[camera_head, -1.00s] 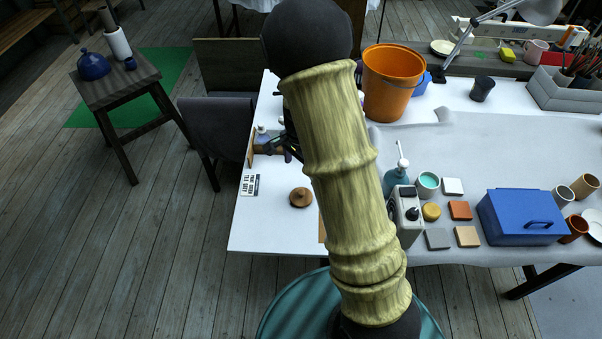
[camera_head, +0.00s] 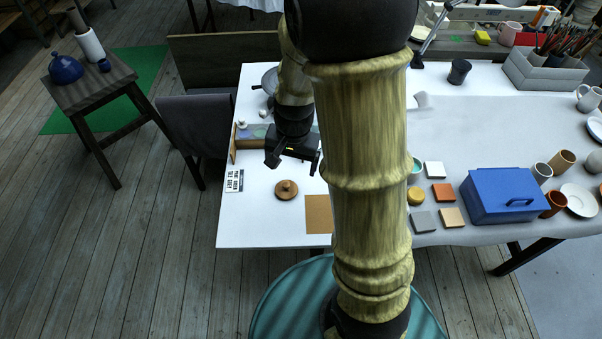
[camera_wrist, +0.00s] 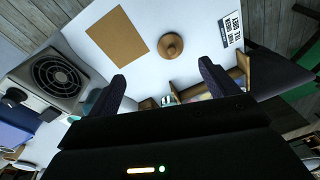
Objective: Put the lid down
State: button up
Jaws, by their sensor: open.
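The lid (camera_head: 286,190) is a round brown disc with a small knob on top. It lies knob up on the white table (camera_head: 262,228), near the front left part. It also shows in the wrist view (camera_wrist: 170,44), beyond my fingertips and apart from them. My gripper (camera_head: 294,168) is open and empty, above the table and just behind the lid in the head view. In the wrist view the two fingers of my gripper (camera_wrist: 160,84) are spread wide with nothing between them.
A brown square mat (camera_head: 318,214) lies right of the lid, and a printed card (camera_head: 234,180) lies left of it. A wooden box (camera_head: 248,146) stands behind. A blue toolbox (camera_head: 500,196) and several tiles are on the right. Bare table surrounds the lid's front.

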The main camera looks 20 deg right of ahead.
jog(key=s+r+n+t, duration=0.1)
jog(key=s+r+n, duration=0.3)
jog(key=s+n, duration=0.2)
jog(key=shift+s+n, duration=0.4)
jog(key=shift+s, duration=0.55)
jog(key=shift+r, duration=0.1)
notch_tip(320, 180, up, 4)
jog(key=p, duration=0.4)
jog(key=shift+r, duration=0.25)
